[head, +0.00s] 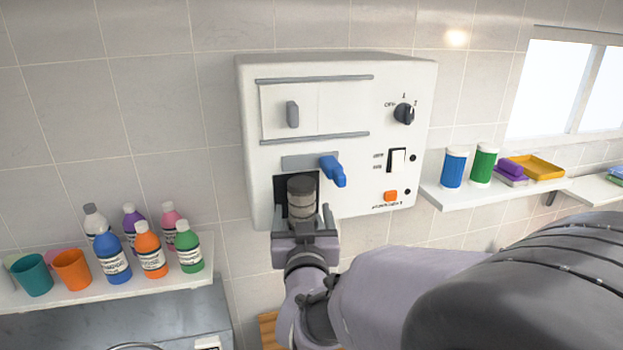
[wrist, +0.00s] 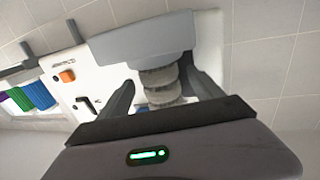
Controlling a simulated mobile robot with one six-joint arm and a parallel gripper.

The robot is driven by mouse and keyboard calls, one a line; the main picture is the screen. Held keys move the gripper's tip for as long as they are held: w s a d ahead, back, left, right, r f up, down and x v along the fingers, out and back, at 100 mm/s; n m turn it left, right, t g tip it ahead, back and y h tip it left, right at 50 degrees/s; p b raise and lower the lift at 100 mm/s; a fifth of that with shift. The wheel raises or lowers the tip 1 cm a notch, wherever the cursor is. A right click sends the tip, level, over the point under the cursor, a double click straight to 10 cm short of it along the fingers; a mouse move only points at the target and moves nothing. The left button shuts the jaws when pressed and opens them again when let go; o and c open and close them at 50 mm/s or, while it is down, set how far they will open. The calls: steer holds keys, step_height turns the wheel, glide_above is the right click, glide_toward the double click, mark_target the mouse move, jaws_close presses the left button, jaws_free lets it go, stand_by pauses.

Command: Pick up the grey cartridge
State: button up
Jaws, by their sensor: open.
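The grey cartridge (head: 302,190) is a ribbed grey cylinder standing upright in front of the dark recess (head: 281,190) low on the white wall box. It also shows in the wrist view (wrist: 160,85), between the two fingers. My gripper (head: 304,222) is in front of the cartridge's lower part, and its jaws are open. In the wrist view my fingers (wrist: 165,92) stand one on each side of the cartridge, with a visible gap on the right. The gripper hides the cartridge's lower end in the head view.
The white box (head: 340,90) carries a blue lever (head: 333,170) just above right of the cartridge, plus a knob and switches. A left shelf (head: 140,290) holds bottles and cups. A right shelf (head: 500,193) holds two canisters and trays. A grey block (wrist: 145,45) adjoins the cartridge.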

steer(key=shift+w+a, duration=0.15)
steer(key=shift+w, duration=0.85)
steer(key=shift+s, duration=0.15)
steer(key=shift+c, duration=0.3)
steer(key=c, duration=1.5)
steer(key=shift+o, duration=0.2)
steer(key=shift+r, duration=0.1)
